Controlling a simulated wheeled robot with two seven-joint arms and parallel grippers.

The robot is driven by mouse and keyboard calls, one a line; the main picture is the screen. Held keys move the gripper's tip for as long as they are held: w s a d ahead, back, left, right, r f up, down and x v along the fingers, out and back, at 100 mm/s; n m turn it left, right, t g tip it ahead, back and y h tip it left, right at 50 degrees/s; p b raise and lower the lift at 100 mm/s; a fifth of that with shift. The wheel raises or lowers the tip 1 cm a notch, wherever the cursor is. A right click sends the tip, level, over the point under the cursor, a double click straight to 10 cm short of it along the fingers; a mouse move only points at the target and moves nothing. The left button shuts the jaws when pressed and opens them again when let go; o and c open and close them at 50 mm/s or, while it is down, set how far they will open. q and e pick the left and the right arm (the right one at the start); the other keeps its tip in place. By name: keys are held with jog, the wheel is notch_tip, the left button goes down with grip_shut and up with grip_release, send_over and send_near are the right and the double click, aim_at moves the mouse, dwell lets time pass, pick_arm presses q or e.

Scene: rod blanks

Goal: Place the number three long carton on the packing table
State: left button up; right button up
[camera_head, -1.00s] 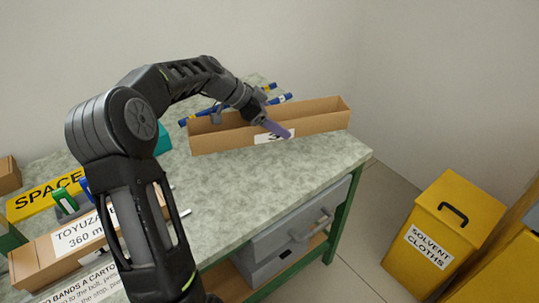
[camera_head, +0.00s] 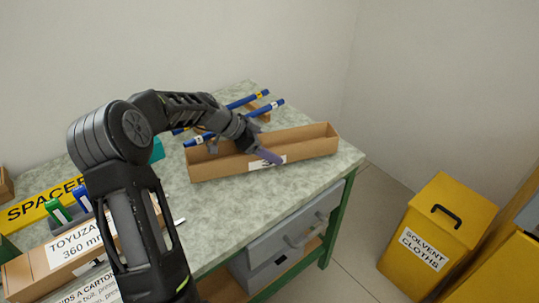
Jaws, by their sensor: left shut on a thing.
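A long open brown carton (camera_head: 312,147) with a white label on its front wall is on or just above the far right part of the green-topped packing table (camera_head: 240,206). The label is mostly covered by my gripper, so its number cannot be read now. My left gripper (camera_head: 262,152) is shut on the carton's front wall near the label, one finger showing outside. I cannot tell whether the carton's base touches the table top. My right gripper is not in view.
Blue rods (camera_head: 265,108) lie behind the carton. A yellow spacer sign (camera_head: 40,203), green and blue pieces and a labelled carton (camera_head: 35,268) fill the table's left. A yellow solvent cloths bin (camera_head: 425,250) stands on the floor at right.

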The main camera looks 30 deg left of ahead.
pick_arm(q)
jog(key=shift+f, duration=1.4)
jog(key=shift+f, duration=0.2)
jog(key=o, duration=1.4)
jog(key=shift+r, duration=0.1)
jog(key=shift+c, duration=0.2)
jog(key=shift+r, duration=0.2)
jog(key=shift+s+a+r, duration=0.1)
jog(key=shift+s+a, duration=0.05)
jog(key=shift+a, duration=0.1)
jog(key=b+v, duration=0.1)
jog(key=v, duration=1)
jog(key=shift+s+a+r, duration=0.1)
jog(key=shift+r, duration=0.05)
